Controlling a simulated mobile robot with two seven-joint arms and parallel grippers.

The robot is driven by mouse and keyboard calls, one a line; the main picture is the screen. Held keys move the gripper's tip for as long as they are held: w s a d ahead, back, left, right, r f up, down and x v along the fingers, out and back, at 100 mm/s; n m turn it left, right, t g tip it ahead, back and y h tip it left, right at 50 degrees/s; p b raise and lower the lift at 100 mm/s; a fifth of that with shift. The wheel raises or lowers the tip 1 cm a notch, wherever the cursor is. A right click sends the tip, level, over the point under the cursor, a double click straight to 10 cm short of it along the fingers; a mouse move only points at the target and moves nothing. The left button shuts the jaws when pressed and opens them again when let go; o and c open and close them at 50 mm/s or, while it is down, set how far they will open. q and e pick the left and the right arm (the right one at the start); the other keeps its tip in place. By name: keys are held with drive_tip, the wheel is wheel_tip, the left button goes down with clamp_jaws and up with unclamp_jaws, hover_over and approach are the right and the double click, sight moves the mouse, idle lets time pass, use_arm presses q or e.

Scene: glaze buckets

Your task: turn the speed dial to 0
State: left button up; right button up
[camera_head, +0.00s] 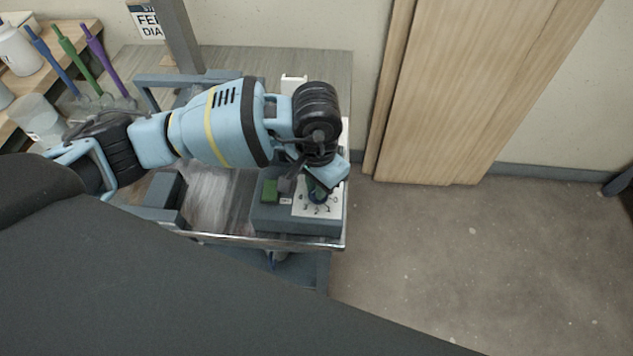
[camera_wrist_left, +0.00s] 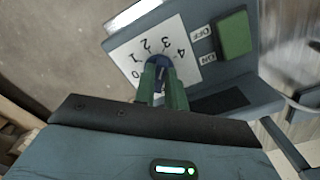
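The speed dial (camera_wrist_left: 158,62) is a dark blue knob on a white plate (camera_wrist_left: 122,47) marked 0 to 4 in the left wrist view. In the head view the dial (camera_head: 318,196) sits on the grey control box at the table's right front. My left gripper (camera_wrist_left: 161,76) has its green fingers close together on both sides of the dial, and they look shut on it. The fingers cover part of the knob, so I cannot tell which number it points to. My left gripper (camera_head: 316,187) also shows over the plate in the head view. My right gripper is not in view.
A green switch (camera_wrist_left: 235,34) with ON and OFF labels is beside the dial plate on the control box (camera_head: 297,224). Blue, green and purple tools (camera_head: 76,54) stand at the back left. Open floor (camera_head: 470,260) lies to the right of the table.

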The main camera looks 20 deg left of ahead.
use_arm(q)
clamp_jaws()
